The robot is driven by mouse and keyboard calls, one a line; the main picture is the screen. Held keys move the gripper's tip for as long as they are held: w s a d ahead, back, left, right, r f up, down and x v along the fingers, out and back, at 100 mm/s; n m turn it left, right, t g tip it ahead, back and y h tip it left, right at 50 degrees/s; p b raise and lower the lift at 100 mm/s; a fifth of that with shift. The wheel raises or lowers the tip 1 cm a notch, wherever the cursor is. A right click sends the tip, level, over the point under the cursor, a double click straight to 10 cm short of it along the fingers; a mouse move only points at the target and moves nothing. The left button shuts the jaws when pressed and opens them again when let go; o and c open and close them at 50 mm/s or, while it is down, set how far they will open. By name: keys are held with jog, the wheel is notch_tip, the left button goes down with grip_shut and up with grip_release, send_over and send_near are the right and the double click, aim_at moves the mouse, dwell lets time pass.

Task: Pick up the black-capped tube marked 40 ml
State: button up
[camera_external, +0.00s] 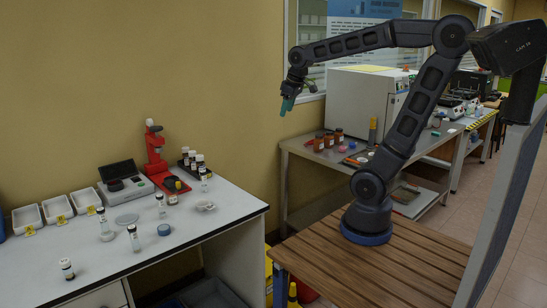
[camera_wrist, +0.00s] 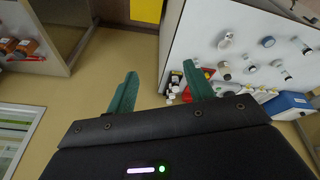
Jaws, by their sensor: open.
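My gripper (camera_external: 288,104) is raised high in front of the wall, right of the white table. Its green fingers (camera_wrist: 160,72) are spread apart with nothing between them. The volume marks are too small to read, so I cannot tell which is 40 ml. The gripper is well apart from all of them.
A blue-rimmed round thing (camera_external: 164,230) lies mid-table. A metal bench (camera_external: 300,147) with brown bottles is at the right.

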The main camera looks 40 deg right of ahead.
jog(key=w+a+n+g, duration=0.1)
jog(key=w+a+n, duration=0.2)
jog(key=w+a, duration=0.35)
jog(key=w+a+n, duration=0.2)
jog(key=w+a, duration=0.2)
jog(key=a, duration=0.5)
jog(key=n+g, duration=0.3)
jog(key=n, duration=0.8)
send_over(132, 226)
jog(key=shift+h, duration=0.3)
jog(key=f, duration=2.3)
jog(key=shift+w+d+f, duration=0.2)
jog(key=shift+w, duration=0.05)
jog(key=shift+s+a+f+n, duration=0.1)
jog(key=shift+a+f+n, duration=0.15)
jog(key=shift+f, duration=0.2)
notch_tip(132, 226, down, 5)
jog(key=shift+f, duration=0.1)
jog(key=f, duration=0.5)
jog(key=shift+s+a, duration=0.15)
jog(key=shift+s, duration=0.05)
jog(key=c, duration=1.1)
